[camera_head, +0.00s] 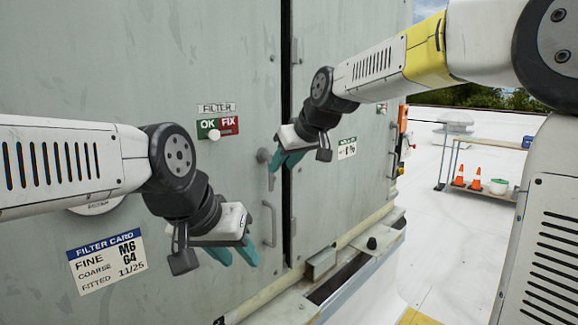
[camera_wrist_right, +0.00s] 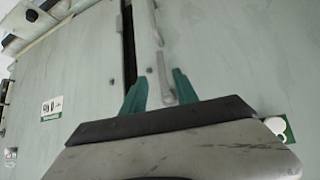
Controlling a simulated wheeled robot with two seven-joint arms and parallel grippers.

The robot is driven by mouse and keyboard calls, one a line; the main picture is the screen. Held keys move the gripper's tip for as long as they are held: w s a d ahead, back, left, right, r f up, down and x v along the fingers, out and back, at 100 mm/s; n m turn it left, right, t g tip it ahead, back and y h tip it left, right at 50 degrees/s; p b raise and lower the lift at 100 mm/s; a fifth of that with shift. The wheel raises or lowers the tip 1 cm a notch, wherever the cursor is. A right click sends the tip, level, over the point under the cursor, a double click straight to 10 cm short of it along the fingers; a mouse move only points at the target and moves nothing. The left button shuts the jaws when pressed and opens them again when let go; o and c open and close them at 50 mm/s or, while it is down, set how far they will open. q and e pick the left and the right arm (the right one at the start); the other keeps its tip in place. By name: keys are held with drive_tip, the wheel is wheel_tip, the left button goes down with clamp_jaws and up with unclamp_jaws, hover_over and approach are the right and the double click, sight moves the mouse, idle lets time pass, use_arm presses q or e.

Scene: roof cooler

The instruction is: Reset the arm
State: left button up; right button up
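My left gripper (camera_head: 238,260) is in front of the grey-green cabinet, low and left of the door gap. Its teal fingers look apart, with nothing seen between them. My right gripper (camera_head: 281,164) is higher up, close to the door gap by a handle. The right wrist view shows its two teal fingers (camera_wrist_right: 160,85) apart, with no object held. In that view a metal handle (camera_wrist_right: 165,75) and the dark door gap lie beyond the fingers. Whether the right fingers touch the cabinet is unclear.
The cabinet door (camera_head: 150,70) fills the left and middle. It bears an OK/FIX filter sign (camera_head: 228,126), a filter card (camera_head: 106,261) and a lower handle (camera_head: 268,224). A shelf table (camera_head: 485,143) with orange cones (camera_head: 459,177) stands at right on open white roof.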

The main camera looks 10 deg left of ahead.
drive_tip(key=s+d+f+m+h, duration=0.2)
drive_tip(key=s+d+m, duration=0.1)
drive_tip(key=s+d, duration=0.85)
drive_tip(key=s+d+f+m, duration=0.2)
drive_tip(key=s+d+f, duration=0.2)
drive_tip(key=s+d, duration=0.2)
drive_tip(key=s+d+f+m+h, duration=0.1)
drive_tip(key=s+d+f+m, duration=0.1)
drive_tip(key=s+d+f, duration=0.2)
drive_tip(key=s+d, duration=0.1)
drive_tip(key=s, duration=0.2)
drive_tip(key=shift+d+m+g+h, duration=0.3)
drive_tip(key=shift+d, duration=0.05)
